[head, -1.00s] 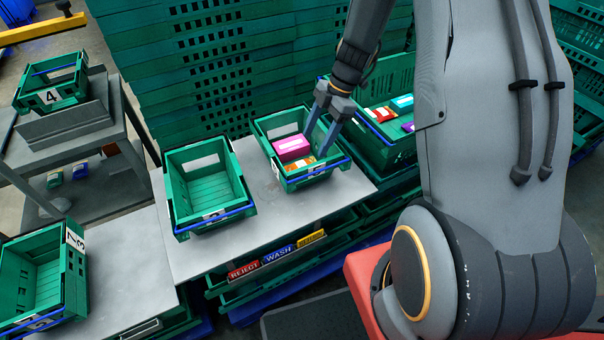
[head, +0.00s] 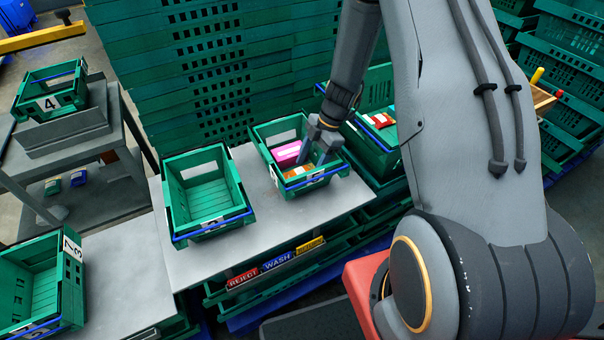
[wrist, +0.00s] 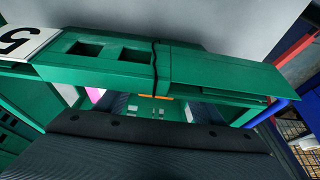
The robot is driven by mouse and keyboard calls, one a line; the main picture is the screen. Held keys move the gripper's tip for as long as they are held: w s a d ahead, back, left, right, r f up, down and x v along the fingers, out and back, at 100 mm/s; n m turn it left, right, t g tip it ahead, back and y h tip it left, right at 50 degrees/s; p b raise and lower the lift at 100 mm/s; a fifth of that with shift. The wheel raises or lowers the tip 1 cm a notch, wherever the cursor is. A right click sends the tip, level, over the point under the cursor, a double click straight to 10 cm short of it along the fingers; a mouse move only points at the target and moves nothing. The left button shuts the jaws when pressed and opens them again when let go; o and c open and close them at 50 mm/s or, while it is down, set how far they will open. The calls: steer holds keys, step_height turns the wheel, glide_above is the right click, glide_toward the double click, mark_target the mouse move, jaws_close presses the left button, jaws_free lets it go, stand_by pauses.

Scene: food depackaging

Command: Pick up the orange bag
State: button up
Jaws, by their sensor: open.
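The orange bag (head: 297,172) lies at the front of a green crate, beside a pink box (head: 286,155). A small strip of the orange bag (wrist: 155,96) shows in the wrist view, mostly hidden by the crate wall. My gripper (head: 312,163) is open and points down inside the crate, with its fingers over the right part of the orange bag. I cannot tell whether the fingers touch the bag. In the wrist view the crate's green rim (wrist: 110,62) crosses close in front of the dark gripper body.
An empty green crate (head: 246,214) stands to the left on the grey table (head: 190,262). Another crate to the right holds a red packet (head: 379,121). Tall stacks of green crates (head: 140,60) stand behind. REJECT and WASH signs hang below the table's front edge.

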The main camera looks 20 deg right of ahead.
steer(key=shift+a+f, duration=0.3)
steer(key=shift+f, duration=0.35)
steer(key=c, duration=0.7)
steer(key=shift+r, duration=0.1)
